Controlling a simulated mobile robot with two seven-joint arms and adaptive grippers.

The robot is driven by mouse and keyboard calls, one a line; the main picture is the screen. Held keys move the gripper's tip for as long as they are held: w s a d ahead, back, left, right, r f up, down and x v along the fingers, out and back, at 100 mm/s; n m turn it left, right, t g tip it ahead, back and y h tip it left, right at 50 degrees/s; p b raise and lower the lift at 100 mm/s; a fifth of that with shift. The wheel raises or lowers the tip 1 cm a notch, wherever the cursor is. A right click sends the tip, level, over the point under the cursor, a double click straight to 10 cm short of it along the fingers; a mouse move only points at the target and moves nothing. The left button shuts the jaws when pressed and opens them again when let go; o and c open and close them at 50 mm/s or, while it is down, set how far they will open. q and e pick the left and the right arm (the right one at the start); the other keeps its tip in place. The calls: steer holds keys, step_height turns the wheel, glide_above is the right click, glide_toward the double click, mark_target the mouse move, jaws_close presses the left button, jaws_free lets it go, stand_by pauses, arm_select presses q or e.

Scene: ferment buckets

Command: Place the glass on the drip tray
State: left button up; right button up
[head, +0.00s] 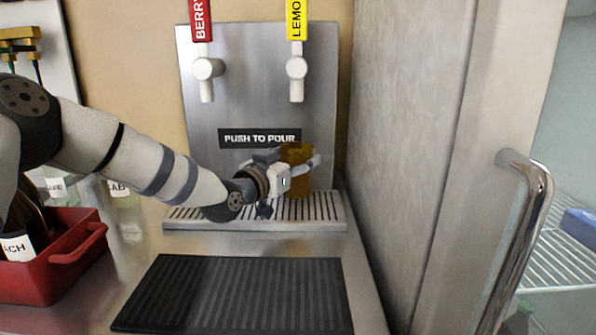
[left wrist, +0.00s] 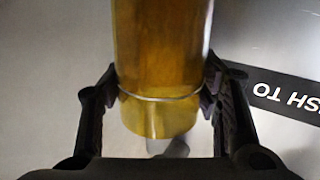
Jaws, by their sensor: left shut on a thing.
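The glass (head: 299,154), filled with amber liquid, is upright at the slotted metal drip tray (head: 250,226), below the yellow lemon tap (head: 297,68). My left gripper (head: 297,179) is shut on the glass from the left and front. In the left wrist view the glass (left wrist: 160,60) stands between the two fingers of my left gripper (left wrist: 160,98), which touch its sides. The glass is over the right part of the tray. I cannot tell whether its base touches the slats. My right gripper is not in view.
A red berry tap (head: 204,70) is to the left on the metal dispenser panel (head: 250,100). A black ribbed mat (head: 240,295) lies in front of the tray. A red crate (head: 60,265) with bottles is at left. A cabinet door with a metal handle (head: 535,205) bounds the right.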

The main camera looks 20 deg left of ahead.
arm_select(q)
steer(key=shift+f, duration=0.95)
steer(key=shift+f, duration=0.15)
steer(key=o, duration=1.3)
